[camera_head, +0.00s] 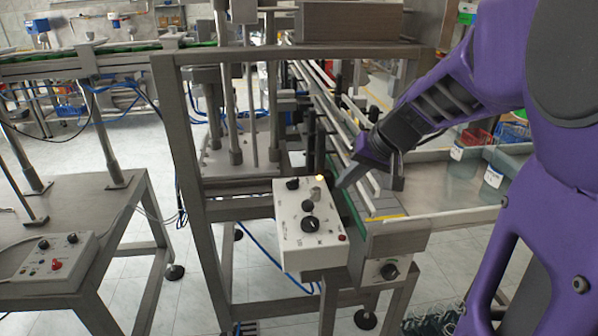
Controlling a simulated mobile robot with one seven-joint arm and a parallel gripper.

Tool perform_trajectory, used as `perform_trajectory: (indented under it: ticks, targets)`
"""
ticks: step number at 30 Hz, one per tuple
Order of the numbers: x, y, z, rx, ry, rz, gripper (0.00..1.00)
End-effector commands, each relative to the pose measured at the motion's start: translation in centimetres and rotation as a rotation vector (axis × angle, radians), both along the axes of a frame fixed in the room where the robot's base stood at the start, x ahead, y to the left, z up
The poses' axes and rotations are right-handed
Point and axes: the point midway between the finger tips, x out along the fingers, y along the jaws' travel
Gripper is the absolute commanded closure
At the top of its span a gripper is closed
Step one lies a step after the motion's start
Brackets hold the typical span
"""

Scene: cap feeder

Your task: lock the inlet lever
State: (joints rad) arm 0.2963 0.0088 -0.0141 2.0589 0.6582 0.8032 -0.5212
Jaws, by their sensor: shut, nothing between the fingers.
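My gripper (345,182) is shut and empty. It points down and to the left, just above and right of the white control box, at the near end of the conveyor (366,197). The white control box (295,240) has several black knobs, a small grey upright piece (316,194), a lit yellow lamp (320,178) and a red button (342,238). I cannot tell for certain which part is the inlet lever. My gripper and forearm hide part of the conveyor behind them.
A metal frame (172,130) stands left of the control box. A smaller box with one knob (390,271) sits at the conveyor's near end. A table with another control panel (50,262) is at left. Clear bins (505,160) stand at right. Tiled floor shows between.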

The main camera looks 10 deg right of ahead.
Motion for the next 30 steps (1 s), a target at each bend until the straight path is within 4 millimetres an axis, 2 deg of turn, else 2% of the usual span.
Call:
perform_trajectory:
  ticks: [7, 21, 30]
  targets:
    - [0.5, 0.4, -1.0, 0.002, 0.002, 0.000, 1.00]
    - [4.0, 2.8, -7.4, 0.001, 0.001, 0.000, 1.00]
    - [4.6, 3.2, -8.3, 0.000, -0.002, -0.002, 1.00]
